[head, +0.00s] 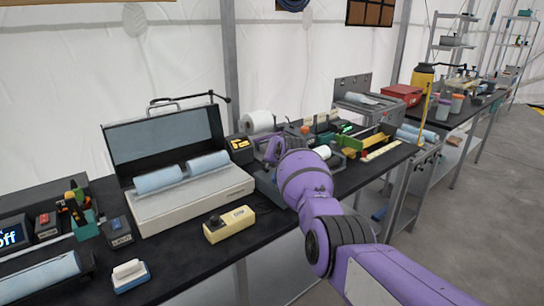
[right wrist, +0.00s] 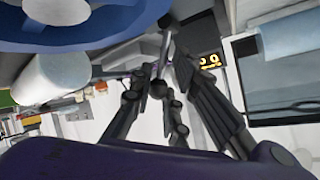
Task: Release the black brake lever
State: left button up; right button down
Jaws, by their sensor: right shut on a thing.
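My right gripper (right wrist: 160,80) shows in the right wrist view, its dark fingers closed around a small dark knob (right wrist: 158,88). The knob appears to be the end of the black brake lever, whose thin stem (right wrist: 165,48) runs up toward the grey machine body. In the head view my purple right arm reaches over the bench to the machine beside a white roll (head: 259,121), and its wrist hides the lever and fingertips. The roll also shows in the right wrist view (right wrist: 45,78). The lever's exact angle cannot be told. My left gripper is not in view.
An open grey case (head: 190,205) with light-blue rolls stands left of my arm. A yellow control box (head: 229,224) lies near the bench's front edge. A small black box with an orange display (head: 240,144) sits close to the machine. Tools and trays crowd the right side.

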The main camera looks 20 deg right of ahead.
jog(key=shift+a, duration=0.1)
jog(key=c, duration=1.8)
grip_release()
jog(key=shift+v, duration=5.95)
jog(key=shift+a, duration=0.1)
